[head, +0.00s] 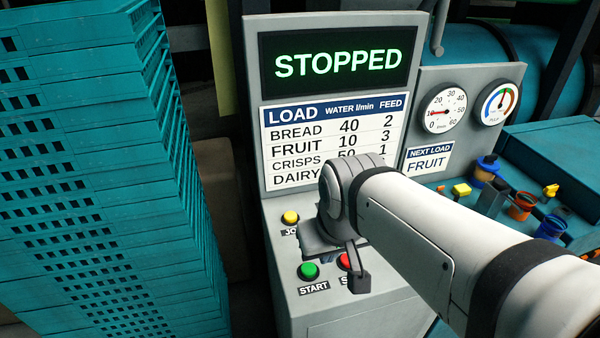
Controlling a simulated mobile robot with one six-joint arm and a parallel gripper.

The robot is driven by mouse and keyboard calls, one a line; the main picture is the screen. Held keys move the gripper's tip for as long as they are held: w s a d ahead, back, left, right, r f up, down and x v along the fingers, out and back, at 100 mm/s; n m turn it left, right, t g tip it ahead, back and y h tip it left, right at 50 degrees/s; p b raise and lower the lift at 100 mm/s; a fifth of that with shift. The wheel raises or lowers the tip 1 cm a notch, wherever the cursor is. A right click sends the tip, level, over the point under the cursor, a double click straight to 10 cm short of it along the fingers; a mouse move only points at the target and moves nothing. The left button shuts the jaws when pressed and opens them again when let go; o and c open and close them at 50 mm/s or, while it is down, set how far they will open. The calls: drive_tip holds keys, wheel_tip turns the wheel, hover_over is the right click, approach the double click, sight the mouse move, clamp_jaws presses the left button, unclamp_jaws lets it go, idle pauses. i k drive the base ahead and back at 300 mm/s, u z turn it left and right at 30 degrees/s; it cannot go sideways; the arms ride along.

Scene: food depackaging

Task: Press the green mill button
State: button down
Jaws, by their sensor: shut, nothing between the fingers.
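The green button (308,270) sits on the lower sloping face of the grey control panel (285,215), above a START label. It shows fully and nothing covers it. My gripper (360,281) is shut and empty, with its dark tip in front of the panel, to the right of the green button and beside the red button (344,261). The red button and its label are partly hidden by it. I cannot tell whether the tip touches the panel. The display (338,63) reads STOPPED in green.
A yellow button (290,217) is above the green one, its label partly hidden by my arm. A load table (330,140), two gauges (444,108) and a NEXT LOAD FRUIT sign (428,160) are on the panel. Stacked teal crates (90,150) stand at left. Small coloured items (487,168) are at right.

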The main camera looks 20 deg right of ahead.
sight(309, 269)
drive_tip(key=z, duration=0.15)
drive_tip(key=k, duration=0.55)
drive_tip(key=u, duration=1.7)
drive_tip(key=k, duration=1.35)
drive_tip(key=z, duration=0.9)
drive_tip(key=i, duration=1)
drive_tip(key=z, duration=0.05)
